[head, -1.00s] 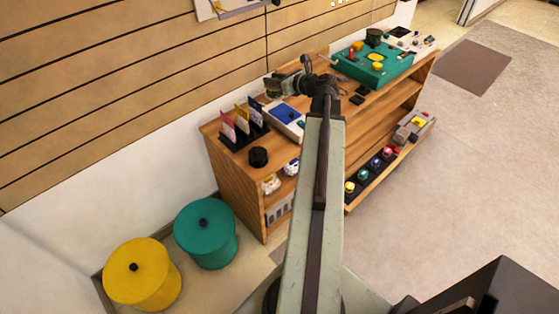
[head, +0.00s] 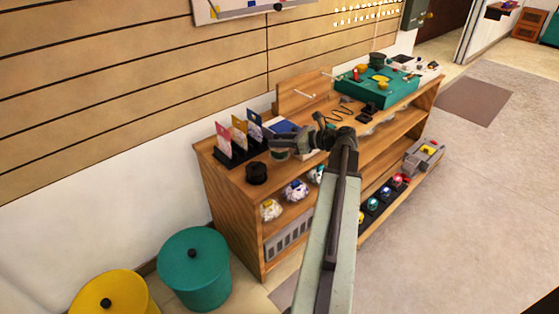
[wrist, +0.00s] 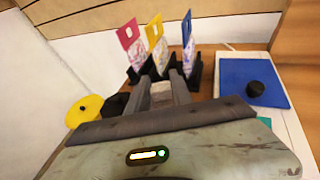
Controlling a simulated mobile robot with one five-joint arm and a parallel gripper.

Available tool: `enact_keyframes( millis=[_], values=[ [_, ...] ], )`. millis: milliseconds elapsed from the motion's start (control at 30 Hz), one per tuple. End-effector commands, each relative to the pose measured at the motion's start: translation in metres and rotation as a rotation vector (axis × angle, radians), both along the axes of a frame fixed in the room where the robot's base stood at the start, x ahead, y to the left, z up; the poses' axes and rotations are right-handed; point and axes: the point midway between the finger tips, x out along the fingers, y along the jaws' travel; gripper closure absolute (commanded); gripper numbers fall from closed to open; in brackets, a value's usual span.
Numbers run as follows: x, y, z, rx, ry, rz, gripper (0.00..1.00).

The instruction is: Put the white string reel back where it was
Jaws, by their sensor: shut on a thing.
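My gripper (head: 282,145) is over the left part of the wooden shelf unit's top, beside the card holder. In the wrist view its fingers (wrist: 162,93) are shut on a small pale thing between them, which I take for the white string reel (wrist: 161,94). Most of it is hidden by the fingers and wrist, and its shape is unclear. A black reel (head: 256,173) stands on the shelf top near its left front edge, left of my gripper; it also shows in the wrist view (wrist: 116,106).
A black holder with several upright cards (head: 239,138) stands at the back left of the shelf top (head: 229,180). A blue-and-white board (wrist: 255,85) lies to the right. A green case (head: 385,88) is at the far end. Yellow (head: 110,298) and teal (head: 195,270) bins stand on the floor.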

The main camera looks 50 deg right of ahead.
Motion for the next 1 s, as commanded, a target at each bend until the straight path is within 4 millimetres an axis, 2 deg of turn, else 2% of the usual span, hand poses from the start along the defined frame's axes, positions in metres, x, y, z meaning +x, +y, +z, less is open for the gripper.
enact_keyframes(
  millis=[33, 167, 400, 600, 767, 800, 833, 867, 1000],
  values=[
    [0.0, 0.0, -0.006, 0.0, 0.0, 0.0, 1.0],
    [0.0, 0.0, -0.007, 0.0, 0.0, 0.0, 1.0],
    [0.001, 0.0, -0.044, 0.0, 0.0, 0.0, 1.0],
    [0.001, 0.001, -0.04, 0.0, 0.0, 0.001, 1.0],
    [0.001, 0.001, -0.044, 0.0, 0.0, 0.001, 1.0],
    [0.001, 0.001, -0.043, 0.0, 0.0, 0.001, 0.65],
    [0.001, 0.001, -0.042, 0.0, 0.0, 0.001, 0.57],
    [0.001, 0.001, -0.042, 0.0, 0.0, 0.001, 0.52],
    [0.001, 0.001, -0.042, 0.0, 0.0, 0.001, 0.52]
  ],
)
